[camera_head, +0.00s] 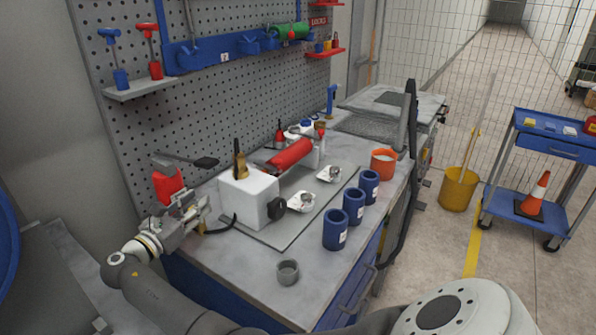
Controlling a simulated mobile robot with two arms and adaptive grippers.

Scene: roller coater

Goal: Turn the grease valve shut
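No part in the head view is clearly marked as the grease valve. The roller coater on the bench has a white housing (250,199), a red roller (290,152) and a black round knob (279,208) on its near side. A brass-coloured upright piece with a dark top (239,162) stands on the housing; I cannot tell whether it is the valve.
Blue cups (335,229) line the bench's right side, with an orange cup (383,162) behind. A small grey cup (288,272) stands on the near bench top. A pegboard (250,100) rises behind. A blue cart (545,150) and yellow bucket (459,190) stand right.

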